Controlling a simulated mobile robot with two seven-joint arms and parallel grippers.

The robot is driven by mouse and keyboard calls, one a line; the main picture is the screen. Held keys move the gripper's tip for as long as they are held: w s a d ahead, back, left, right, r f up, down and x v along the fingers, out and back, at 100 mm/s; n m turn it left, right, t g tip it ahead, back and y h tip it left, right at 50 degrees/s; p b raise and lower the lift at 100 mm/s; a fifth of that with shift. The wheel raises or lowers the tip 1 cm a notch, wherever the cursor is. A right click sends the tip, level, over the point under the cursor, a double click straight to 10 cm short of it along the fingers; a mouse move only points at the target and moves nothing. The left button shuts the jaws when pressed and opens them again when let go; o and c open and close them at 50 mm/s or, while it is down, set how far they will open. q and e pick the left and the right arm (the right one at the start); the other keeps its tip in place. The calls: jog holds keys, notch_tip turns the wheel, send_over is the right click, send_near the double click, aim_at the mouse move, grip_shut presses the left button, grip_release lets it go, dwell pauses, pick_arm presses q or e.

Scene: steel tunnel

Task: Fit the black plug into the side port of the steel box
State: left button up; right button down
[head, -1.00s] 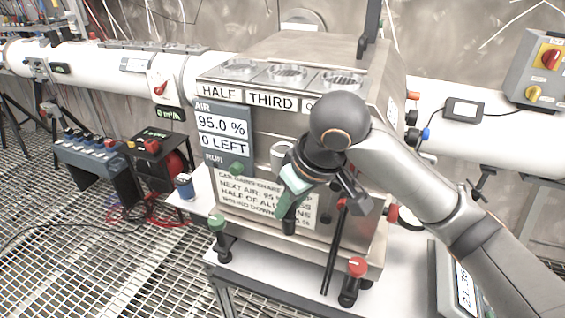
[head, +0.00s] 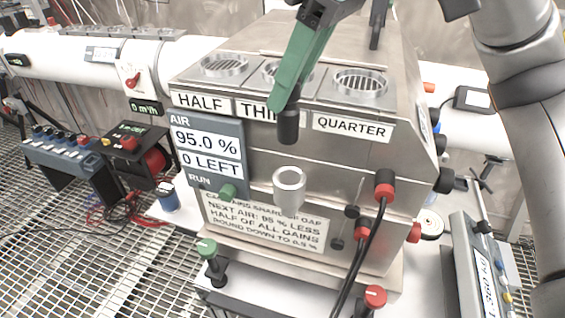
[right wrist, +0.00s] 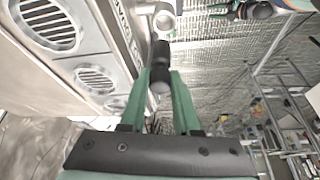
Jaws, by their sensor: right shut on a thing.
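The steel box (head: 330,65) stands in the middle of the head view. A round steel cup-like port (head: 289,193) sticks out of its front side, with its open mouth up; it also shows in the right wrist view (right wrist: 164,20). My right gripper (head: 287,108) has green fingers shut on the black plug (head: 288,128), which points down, above the port and apart from it in the picture. In the right wrist view the plug (right wrist: 160,76) sits between the fingertips, its far end toward the port. My left gripper is not in view.
Round grilles (head: 360,83) line the box top above the HALF, THIRD and QUARTER labels. A plugged black cable (head: 378,220) hangs at the front right. Green (head: 207,250) and red (head: 375,296) knobs stand at the lower front. A scale-like display (head: 478,270) is at the right.

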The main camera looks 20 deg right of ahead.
jog(key=f, duration=0.9)
jog(key=shift+s+d+f+b, duration=0.1)
jog(key=shift+s+f+b, duration=0.1)
jog(key=shift+s+b, duration=0.2)
jog(key=c, duration=1)
grip_release()
jog(key=o, duration=0.3)
jog(key=shift+w, duration=0.25)
jog(key=shift+o, duration=0.4)
jog(key=shift+r, duration=0.15)
jog(key=shift+r, duration=0.1)
